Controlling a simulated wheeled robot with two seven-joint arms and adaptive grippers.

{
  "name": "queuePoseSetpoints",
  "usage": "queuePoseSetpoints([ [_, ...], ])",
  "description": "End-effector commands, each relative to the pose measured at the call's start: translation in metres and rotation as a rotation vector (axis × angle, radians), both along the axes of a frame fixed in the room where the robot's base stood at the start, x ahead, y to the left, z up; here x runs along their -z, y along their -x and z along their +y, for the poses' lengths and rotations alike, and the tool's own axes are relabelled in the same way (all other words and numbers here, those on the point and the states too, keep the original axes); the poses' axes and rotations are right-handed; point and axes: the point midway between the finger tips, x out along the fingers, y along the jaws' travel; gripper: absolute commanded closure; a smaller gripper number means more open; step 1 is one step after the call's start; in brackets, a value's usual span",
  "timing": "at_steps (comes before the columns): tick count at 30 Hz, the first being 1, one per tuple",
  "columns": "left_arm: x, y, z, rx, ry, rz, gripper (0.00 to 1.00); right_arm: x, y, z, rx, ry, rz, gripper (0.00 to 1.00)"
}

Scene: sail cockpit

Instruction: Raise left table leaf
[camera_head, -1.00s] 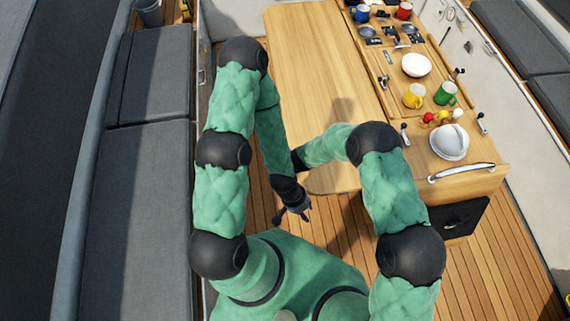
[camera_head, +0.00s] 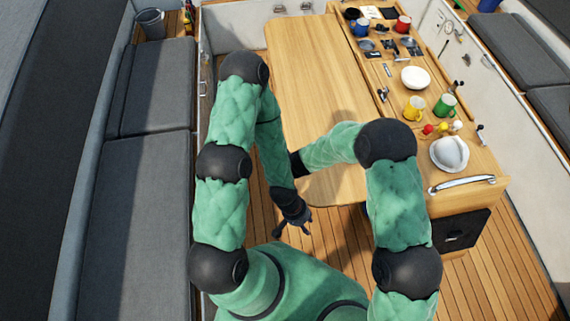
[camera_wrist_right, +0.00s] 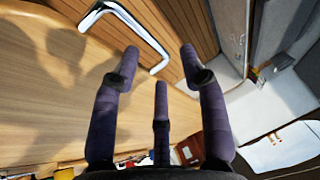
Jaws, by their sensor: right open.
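The left table leaf (camera_head: 308,75) is a broad pale wooden panel. In the head view it extends to the left of the table's middle part and looks about level with it. My left gripper (camera_head: 293,229) hangs above the plank floor near the leaf's near end, its dark fingers apart and empty. My right forearm reaches left across the leaf's near end; its hand is hidden behind my left arm. In the right wrist view my right gripper (camera_wrist_right: 160,70) is open and empty, with wood (camera_wrist_right: 50,90) to the left and a chrome handle (camera_wrist_right: 125,30) beyond its fingertips.
The table's middle part holds a white bowl (camera_head: 415,77), a yellow mug (camera_head: 414,108), a green mug (camera_head: 445,104) and a white rounded object (camera_head: 449,153). A grey bench (camera_head: 140,220) lines the left side. Plank floor (camera_head: 345,235) shows at the table's near end.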

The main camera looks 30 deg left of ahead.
Motion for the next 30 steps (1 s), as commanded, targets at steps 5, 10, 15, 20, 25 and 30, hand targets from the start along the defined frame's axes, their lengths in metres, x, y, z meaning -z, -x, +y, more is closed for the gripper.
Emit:
queuePoseSetpoints([
  [5, 0.0, 0.0, 0.0, 0.0, 0.0, 0.0, 0.6, -0.016, 0.0, 0.0, 0.0, -0.001, 0.001, 0.57],
  [10, 0.0, 0.0, 0.0, 0.0, 0.0, 0.0, 0.6, -0.027, 0.0, 0.0, 0.001, 0.0, 0.0, 0.57],
  [15, 0.0, 0.0, 0.0, 0.0, 0.0, 0.0, 0.6, -0.035, 0.001, 0.0, 0.0, 0.001, 0.001, 0.57],
  [20, 0.0, 0.0, 0.0, 0.0, 0.0, 0.0, 0.6, -0.04, 0.001, 0.0, -0.001, 0.0, 0.001, 0.57],
  [25, 0.0, 0.0, 0.0, 0.0, 0.0, 0.0, 0.6, -0.041, 0.001, 0.0, -0.002, -0.001, 0.001, 0.57],
  [30, 0.0, 0.0, 0.0, 0.0, 0.0, 0.0, 0.6, -0.041, 0.001, 0.0, -0.002, -0.001, 0.001, 0.57],
])
